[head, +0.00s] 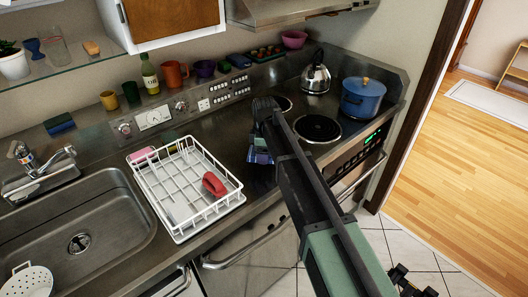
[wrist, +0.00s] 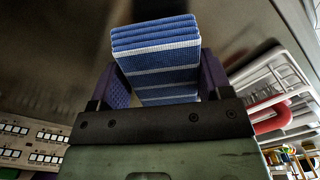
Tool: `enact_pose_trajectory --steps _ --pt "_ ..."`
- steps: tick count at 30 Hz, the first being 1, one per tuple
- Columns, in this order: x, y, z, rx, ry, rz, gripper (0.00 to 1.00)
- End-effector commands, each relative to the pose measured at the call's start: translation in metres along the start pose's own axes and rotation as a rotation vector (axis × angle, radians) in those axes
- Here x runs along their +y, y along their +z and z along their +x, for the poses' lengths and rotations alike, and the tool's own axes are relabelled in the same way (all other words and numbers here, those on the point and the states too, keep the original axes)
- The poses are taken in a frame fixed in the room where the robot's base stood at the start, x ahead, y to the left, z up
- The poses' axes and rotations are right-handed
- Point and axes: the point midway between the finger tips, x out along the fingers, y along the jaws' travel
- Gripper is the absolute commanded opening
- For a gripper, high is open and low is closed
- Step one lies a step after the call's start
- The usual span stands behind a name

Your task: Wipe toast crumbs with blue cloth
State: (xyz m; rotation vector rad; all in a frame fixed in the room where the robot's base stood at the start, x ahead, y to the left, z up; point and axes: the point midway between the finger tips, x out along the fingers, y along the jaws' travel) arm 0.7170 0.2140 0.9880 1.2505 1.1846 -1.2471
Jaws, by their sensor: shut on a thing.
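A folded blue cloth with white stripes (wrist: 155,45) is held between the two purple fingers of my gripper (wrist: 163,80) in the wrist view. In the head view my gripper (head: 261,149) is over the steel counter, between the dish rack and the coil hob. A bit of the blue cloth (head: 260,157) shows there, partly hidden by my arm. I cannot tell whether the cloth touches the counter. I can make out no toast crumbs in either view; my arm covers part of the counter.
A white dish rack (head: 178,222) with a red item (head: 214,184) stands left of my gripper, beside the sink (head: 110,205). A kettle (head: 315,78) and a blue pot (head: 361,103) stand on the hob. A coil burner (head: 318,128) is bare.

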Motion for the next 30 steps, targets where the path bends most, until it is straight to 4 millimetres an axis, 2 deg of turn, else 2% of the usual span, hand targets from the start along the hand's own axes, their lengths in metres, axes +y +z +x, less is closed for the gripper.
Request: enact_pose_trajectory --steps 1,2,11,20,30 --pt "0.0 0.0 -0.011 0.0 0.0 0.0 0.5" --pt "0.0 0.0 -0.013 0.0 0.0 0.0 0.5" --pt "0.0 0.0 -0.011 0.0 0.0 0.0 0.5" --pt "0.0 0.0 -0.043 0.0 0.0 0.0 0.5" --pt "0.0 0.0 -0.04 0.0 0.0 0.0 0.5"
